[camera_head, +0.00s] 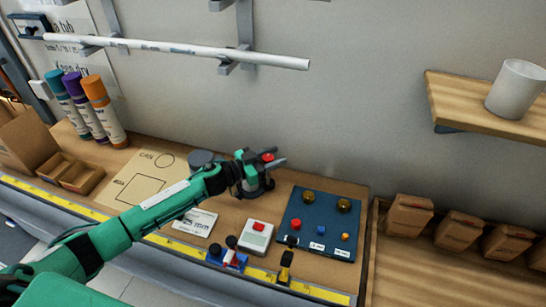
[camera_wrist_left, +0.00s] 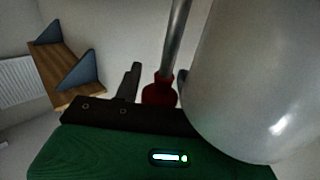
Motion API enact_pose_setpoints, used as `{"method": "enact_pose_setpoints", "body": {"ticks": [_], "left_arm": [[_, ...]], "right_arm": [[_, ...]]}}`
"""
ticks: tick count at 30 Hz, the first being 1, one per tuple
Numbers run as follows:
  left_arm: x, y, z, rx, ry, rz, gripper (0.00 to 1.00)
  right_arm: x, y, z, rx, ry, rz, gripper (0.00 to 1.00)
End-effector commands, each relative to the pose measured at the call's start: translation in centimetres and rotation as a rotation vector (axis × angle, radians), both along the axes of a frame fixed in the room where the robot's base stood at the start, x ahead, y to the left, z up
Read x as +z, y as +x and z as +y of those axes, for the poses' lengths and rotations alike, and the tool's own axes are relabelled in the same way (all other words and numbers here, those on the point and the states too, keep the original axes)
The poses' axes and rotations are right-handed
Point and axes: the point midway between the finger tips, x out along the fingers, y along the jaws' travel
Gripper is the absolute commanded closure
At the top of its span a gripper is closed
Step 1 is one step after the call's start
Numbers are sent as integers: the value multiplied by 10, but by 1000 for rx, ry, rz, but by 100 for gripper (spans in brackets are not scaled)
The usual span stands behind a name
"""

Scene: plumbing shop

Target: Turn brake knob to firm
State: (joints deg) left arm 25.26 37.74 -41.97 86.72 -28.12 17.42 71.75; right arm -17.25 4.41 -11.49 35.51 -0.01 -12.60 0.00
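A small red knob (camera_head: 268,157) shows at my left gripper (camera_head: 277,156), on a dark grey device (camera_head: 258,183) at the back of the bench. I take it for the brake knob; no firm marking is readable. In the left wrist view the red knob (camera_wrist_left: 160,90) sits at the foot of a metal rod, between a dark finger on its left and a partly hidden one on its right. The fingers look apart, with the knob between them; contact is unclear. My right gripper does not show clearly enough to identify.
A blue panel (camera_head: 300,215) with brass knobs and coloured buttons lies right of the gripper. A grey box with a red button (camera_head: 257,236) stands in front. A pale pipe (camera_head: 200,51) crosses the wall above. A large pale rounded object (camera_wrist_left: 250,80) fills the wrist view's right.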

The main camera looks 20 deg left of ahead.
Motion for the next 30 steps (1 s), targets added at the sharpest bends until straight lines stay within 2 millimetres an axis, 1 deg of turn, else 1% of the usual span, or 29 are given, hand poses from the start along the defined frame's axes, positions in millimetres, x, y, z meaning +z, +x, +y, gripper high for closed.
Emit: {"method": "enact_pose_setpoints", "body": {"ticks": [1,4,5,11,16,22,30], "left_arm": [[0,0,0,0,0,0,70],[0,0,0,0,0,0,89],[0,0,0,0,0,0,91],[1,0,0,14,-1,1,91],[2,0,0,73,-3,2,90],[1,1,1,206,-8,5,90],[-2,3,5,389,-7,4,90]], "right_arm": [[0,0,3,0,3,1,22],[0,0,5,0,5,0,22],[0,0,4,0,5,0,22],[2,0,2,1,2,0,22],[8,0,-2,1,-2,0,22],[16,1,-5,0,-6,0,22],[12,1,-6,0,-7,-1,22]]}}
